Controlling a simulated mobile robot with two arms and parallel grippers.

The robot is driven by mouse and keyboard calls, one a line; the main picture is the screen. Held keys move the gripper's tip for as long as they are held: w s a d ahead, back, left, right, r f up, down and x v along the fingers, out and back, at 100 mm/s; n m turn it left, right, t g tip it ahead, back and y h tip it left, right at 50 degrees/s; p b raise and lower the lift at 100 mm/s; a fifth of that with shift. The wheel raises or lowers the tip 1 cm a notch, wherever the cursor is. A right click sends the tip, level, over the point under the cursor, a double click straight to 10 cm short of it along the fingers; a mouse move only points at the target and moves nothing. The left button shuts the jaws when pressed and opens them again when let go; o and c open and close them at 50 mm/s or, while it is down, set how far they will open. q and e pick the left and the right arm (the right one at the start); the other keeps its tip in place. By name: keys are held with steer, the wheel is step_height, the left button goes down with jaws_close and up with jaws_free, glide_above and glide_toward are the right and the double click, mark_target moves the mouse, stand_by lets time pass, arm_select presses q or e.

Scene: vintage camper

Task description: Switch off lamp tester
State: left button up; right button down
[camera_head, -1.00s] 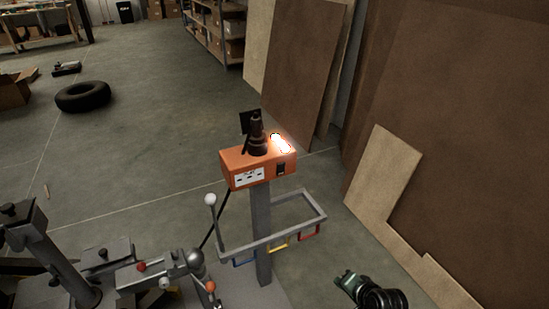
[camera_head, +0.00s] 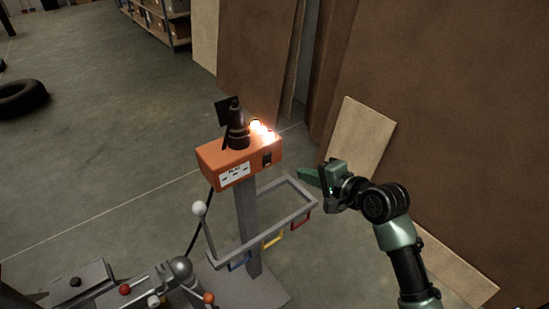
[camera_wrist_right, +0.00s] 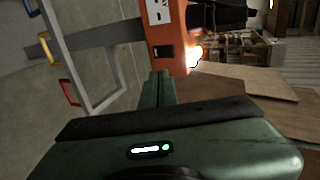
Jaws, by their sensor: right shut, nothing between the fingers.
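The lamp tester is an orange box (camera_head: 215,160) on a grey post, with a glowing lamp (camera_head: 262,130) on its top right. A black switch (camera_head: 267,158) sits on its front, right of a white socket panel (camera_head: 234,174). My right gripper (camera_head: 303,176) is green, shut and empty, a little to the right of the box and apart from it. In the right wrist view the closed fingers (camera_wrist_right: 158,88) point toward the orange box (camera_wrist_right: 170,22), and the dark switch (camera_wrist_right: 164,52) shows just beyond their tips. My left gripper is not in view.
A grey rail frame (camera_head: 262,240) with coloured handles surrounds the post below the box. A lever with a white knob (camera_head: 199,208) stands to its left. Brown boards (camera_head: 430,110) lean at the right.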

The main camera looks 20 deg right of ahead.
glide_toward(269, 154)
step_height(269, 154, down, 4)
steer(key=w, duration=0.1)
steer(key=shift+w+a+r, duration=0.1)
steer(key=shift+w+a, duration=0.25)
steer(key=shift+w, duration=0.4)
steer(key=shift+w+a, duration=0.35)
steer(key=shift+w, duration=0.4)
steer(key=shift+w+a+r, duration=0.1)
steer(key=shift+w+a, duration=0.3)
steer(key=shift+w, duration=0.35)
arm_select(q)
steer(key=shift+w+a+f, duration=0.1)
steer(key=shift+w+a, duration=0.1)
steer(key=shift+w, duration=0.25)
arm_select(e)
steer(key=shift+w+a+r+p, duration=0.1)
steer(key=shift+w+r+p, duration=0.25)
steer(key=shift+p, duration=0.45)
steer(key=shift+f+b, duration=0.3)
steer(key=shift+b, duration=0.05)
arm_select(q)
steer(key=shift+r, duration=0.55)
arm_select(e)
steer(key=shift+s, duration=0.1)
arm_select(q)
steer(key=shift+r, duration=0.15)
arm_select(e)
steer(key=shift+r, duration=0.1)
